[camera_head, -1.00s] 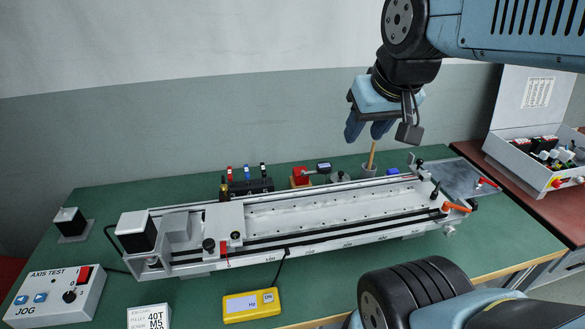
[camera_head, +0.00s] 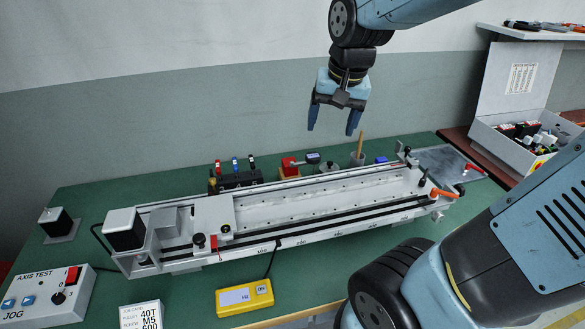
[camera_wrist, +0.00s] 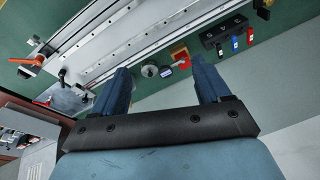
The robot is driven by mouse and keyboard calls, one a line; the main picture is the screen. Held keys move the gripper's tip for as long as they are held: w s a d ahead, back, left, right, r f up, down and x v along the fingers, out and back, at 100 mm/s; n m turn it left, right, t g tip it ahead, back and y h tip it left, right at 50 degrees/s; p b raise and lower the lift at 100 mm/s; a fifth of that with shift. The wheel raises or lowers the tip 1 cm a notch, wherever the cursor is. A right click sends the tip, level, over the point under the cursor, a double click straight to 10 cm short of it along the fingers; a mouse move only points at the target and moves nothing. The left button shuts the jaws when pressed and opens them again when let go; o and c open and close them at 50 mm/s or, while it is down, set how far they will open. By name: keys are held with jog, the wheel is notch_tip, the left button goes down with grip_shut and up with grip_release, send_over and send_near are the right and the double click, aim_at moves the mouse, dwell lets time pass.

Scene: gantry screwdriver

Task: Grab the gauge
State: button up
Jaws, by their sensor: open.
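A small dark device with a display (camera_head: 312,157), which looks like a gauge, sits beside a red block (camera_head: 289,164) on a wooden base behind the rail. In the wrist view the device (camera_wrist: 167,72) lies between the fingers' lines of sight, with the red block (camera_wrist: 181,60) beside it. A yellow handheld meter marked Hz (camera_head: 244,297) lies in front of the rail; I cannot tell for certain which one is the gauge. My gripper (camera_head: 333,124) is open, empty and pointing down, high above the table's back; it also shows in the wrist view (camera_wrist: 163,72).
The long rail gantry (camera_head: 330,205) fills the table's middle. A wooden-handled tool stands in a grey cup (camera_head: 357,160). A black rack (camera_head: 236,181) with coloured tools stands left of the red block. A jog box (camera_head: 45,292) sits front left, an open white case (camera_head: 510,140) at right.

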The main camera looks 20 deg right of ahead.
jog(key=w+a+f+m+g+h, duration=0.1)
jog(key=w+f+m+h, duration=0.1)
jog(key=w+f, duration=0.2)
jog(key=w+a+f+m+g+h, duration=0.1)
jog(key=w+a+f+m+h, duration=0.1)
jog(key=w+f, duration=0.3)
jog(key=w+a+f+m+g+h, duration=0.1)
jog(key=w+f+m, duration=0.3)
jog(key=f, duration=0.6)
jog(key=shift+w+a+g+h, duration=0.15)
jog(key=shift+a+g+h, duration=0.2)
jog(key=shift+g, duration=0.25)
jog(key=w+a+f+m+h, duration=0.2)
jog(key=w+f+h, duration=0.1)
jog(key=h, duration=0.1)
jog(key=m+t+h, duration=0.2)
jog(key=t+h, duration=0.1)
jog(key=t, duration=0.1)
send_near(303, 163)
jog(key=shift+x, duration=4.55)
grip_shut()
